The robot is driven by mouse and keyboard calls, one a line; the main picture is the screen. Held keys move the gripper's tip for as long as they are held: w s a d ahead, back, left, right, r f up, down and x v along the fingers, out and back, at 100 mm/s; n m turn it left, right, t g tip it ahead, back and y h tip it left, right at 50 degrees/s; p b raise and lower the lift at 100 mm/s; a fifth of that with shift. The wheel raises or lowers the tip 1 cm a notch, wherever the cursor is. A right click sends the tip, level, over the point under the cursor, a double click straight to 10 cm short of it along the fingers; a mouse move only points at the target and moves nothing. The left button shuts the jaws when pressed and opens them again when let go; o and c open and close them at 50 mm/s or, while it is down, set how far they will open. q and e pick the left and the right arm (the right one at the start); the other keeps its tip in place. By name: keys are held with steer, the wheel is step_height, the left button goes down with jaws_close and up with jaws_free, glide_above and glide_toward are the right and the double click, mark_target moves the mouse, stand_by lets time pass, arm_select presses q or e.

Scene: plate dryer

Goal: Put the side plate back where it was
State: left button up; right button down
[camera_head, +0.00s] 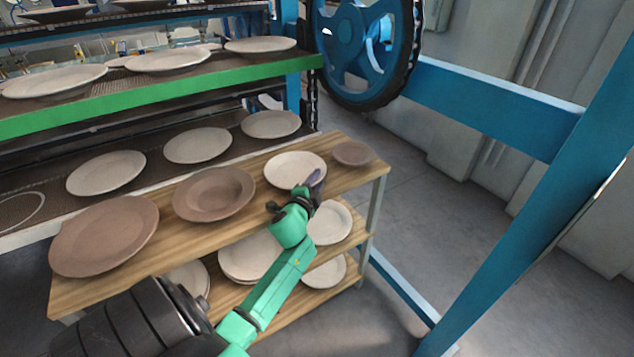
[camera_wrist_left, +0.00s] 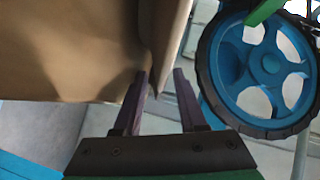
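A pale plate (camera_head: 291,166) lies on the wooden table near its right end, with a small brown plate (camera_head: 353,153) to its right; I cannot tell for sure which one is the side plate. My left gripper (camera_head: 314,180) is at the front right rim of the pale plate in the head view. In the left wrist view the fingers (camera_wrist_left: 161,75) stand apart, and the edge of a tan surface (camera_wrist_left: 70,45) reaches in between them. I cannot tell whether they touch it. My right gripper is not in view.
A large brown plate (camera_head: 104,235) and a brown deep plate (camera_head: 213,193) share the wooden table (camera_head: 165,235). Pale plates stand below. Behind is the dryer with a green-edged shelf (camera_head: 160,92), and a blue wheel (camera_head: 362,45) with a dark rim. Open floor lies right.

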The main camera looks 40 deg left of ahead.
arm_select(q)
steer(key=shift+s, duration=0.1)
steer(key=v, duration=1.2)
steer(key=s+d+f+n+g+h, duration=0.1)
steer(key=s+d+f+g, duration=0.15)
steer(key=f, duration=0.85)
steer(key=s+d+f+n+g+h, duration=0.1)
steer(key=s+d+f+g+h, duration=0.15)
steer(key=f, duration=0.85)
steer(key=s+d+f+n+g+h, duration=0.1)
steer(key=s+d+f+n+g, duration=0.15)
steer(key=f, duration=0.85)
steer(key=s+d+f+n+g+h, duration=0.15)
steer(key=s+d+f+g, duration=0.3)
steer(key=s+f, duration=0.9)
steer(key=s+n+g+p, duration=0.1)
steer(key=s+p, duration=0.3)
steer(key=s, duration=0.7)
steer(key=shift+d+r+g, duration=0.35)
steer(key=shift+r+g, duration=0.05)
steer(key=shift+g, duration=0.1)
